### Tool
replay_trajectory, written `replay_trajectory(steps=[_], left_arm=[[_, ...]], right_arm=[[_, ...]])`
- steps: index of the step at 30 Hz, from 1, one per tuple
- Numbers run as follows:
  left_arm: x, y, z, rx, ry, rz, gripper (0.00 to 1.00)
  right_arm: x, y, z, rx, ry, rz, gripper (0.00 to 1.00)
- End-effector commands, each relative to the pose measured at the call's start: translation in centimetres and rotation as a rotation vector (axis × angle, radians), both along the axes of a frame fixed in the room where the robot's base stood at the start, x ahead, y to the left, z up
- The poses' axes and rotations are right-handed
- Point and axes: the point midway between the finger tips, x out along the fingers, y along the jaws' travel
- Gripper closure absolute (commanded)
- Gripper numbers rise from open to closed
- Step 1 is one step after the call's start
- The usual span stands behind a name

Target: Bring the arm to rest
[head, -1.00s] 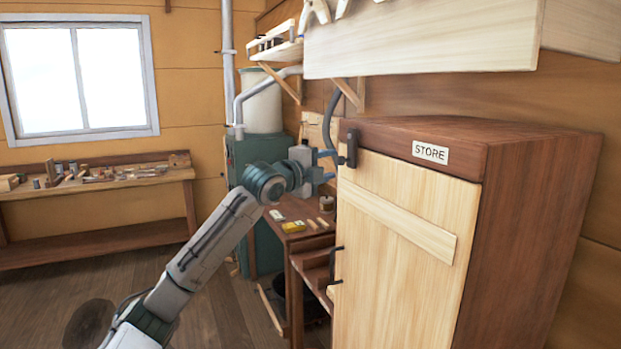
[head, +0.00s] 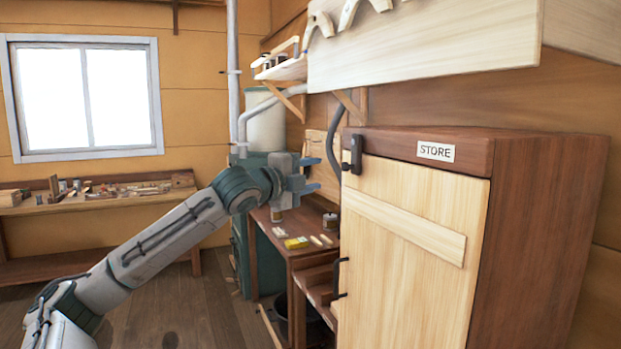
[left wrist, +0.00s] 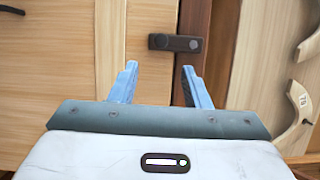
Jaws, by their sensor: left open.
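My left gripper (head: 304,175) is at the end of my raised left arm, in front of the small workbench and to the left of the STORE cabinet. It is open and empty, and its two blue fingers (left wrist: 158,84) show apart in the left wrist view. The STORE cabinet (head: 400,240) has a pale wooden door that looks shut. A dark latch (head: 352,154) sits at its upper left edge; a dark latch also shows beyond the fingertips in the left wrist view (left wrist: 175,43), apart from them. My right gripper is not in view.
A workbench (head: 290,247) with small items stands behind my gripper. A long bench (head: 95,206) with tools runs under the window. A large pale wooden box-like piece (head: 430,45) overhangs the cabinet. The floor (head: 190,300) at lower left is open.

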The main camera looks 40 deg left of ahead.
Motion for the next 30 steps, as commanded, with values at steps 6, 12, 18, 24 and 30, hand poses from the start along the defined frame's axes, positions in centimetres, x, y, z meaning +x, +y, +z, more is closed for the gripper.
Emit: replay_trajectory(steps=[6,12,18,24,30], left_arm=[[0.0,0.0,0.0,0.001,0.000,0.000,0.57],[0.0,0.0,0.0,0.000,0.000,0.001,0.57],[2.4,2.5,-4.1,-0.106,0.027,0.036,0.57],[6.8,8.0,-16.7,-0.356,0.105,0.148,0.57],[8.1,11.5,-31.7,-0.563,0.200,0.278,0.57]], right_arm=[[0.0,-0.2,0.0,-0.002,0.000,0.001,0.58],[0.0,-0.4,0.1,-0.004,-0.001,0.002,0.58],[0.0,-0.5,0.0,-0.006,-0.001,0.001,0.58],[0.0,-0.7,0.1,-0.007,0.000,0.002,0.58],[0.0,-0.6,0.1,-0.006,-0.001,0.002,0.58]])
